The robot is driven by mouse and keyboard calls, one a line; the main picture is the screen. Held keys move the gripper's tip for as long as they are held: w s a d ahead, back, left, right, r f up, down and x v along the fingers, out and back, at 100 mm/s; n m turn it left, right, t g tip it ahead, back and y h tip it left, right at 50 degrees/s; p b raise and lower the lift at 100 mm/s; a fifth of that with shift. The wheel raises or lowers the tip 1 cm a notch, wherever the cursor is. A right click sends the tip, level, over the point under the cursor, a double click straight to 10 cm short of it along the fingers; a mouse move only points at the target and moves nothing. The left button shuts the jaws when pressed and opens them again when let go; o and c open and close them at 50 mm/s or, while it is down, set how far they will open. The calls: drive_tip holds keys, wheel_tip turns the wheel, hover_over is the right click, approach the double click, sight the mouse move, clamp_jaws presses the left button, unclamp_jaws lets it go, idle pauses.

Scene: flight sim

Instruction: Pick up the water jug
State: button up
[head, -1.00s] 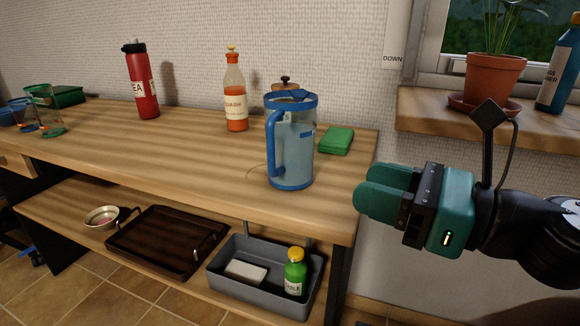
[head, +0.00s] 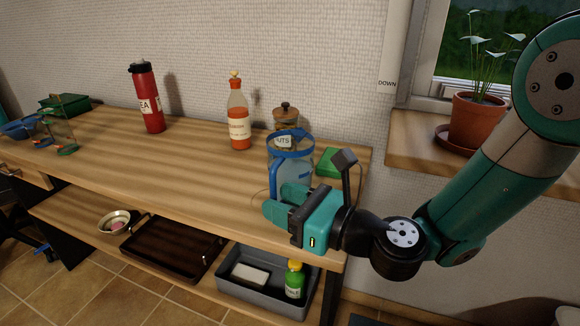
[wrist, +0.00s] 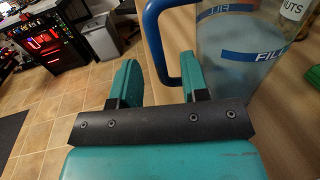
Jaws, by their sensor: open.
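The water jug (head: 294,172) is clear with a blue rim and blue handle, standing upright near the right end of the wooden counter. My gripper (head: 279,202) is open in front of it and hides its lower part in the head view. In the wrist view, the jug's body (wrist: 235,65) with a blue fill line is to the right. Its blue handle (wrist: 152,35) shows between the two fingers of my gripper (wrist: 160,72). The right finger overlaps the space between handle and body; I cannot tell whether it touches either.
A jar with a wooden lid (head: 286,118) stands close behind the jug, and a green box (head: 329,160) to its right. An orange squash bottle (head: 239,118) and red flask (head: 146,98) stand further left. A grey bin (head: 232,288) sits on the lower shelf.

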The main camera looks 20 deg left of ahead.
drive_tip(key=x, duration=0.4)
drive_tip(key=shift+a+f+p, duration=0.1)
drive_tip(key=shift+p, duration=0.25)
clamp_jaws()
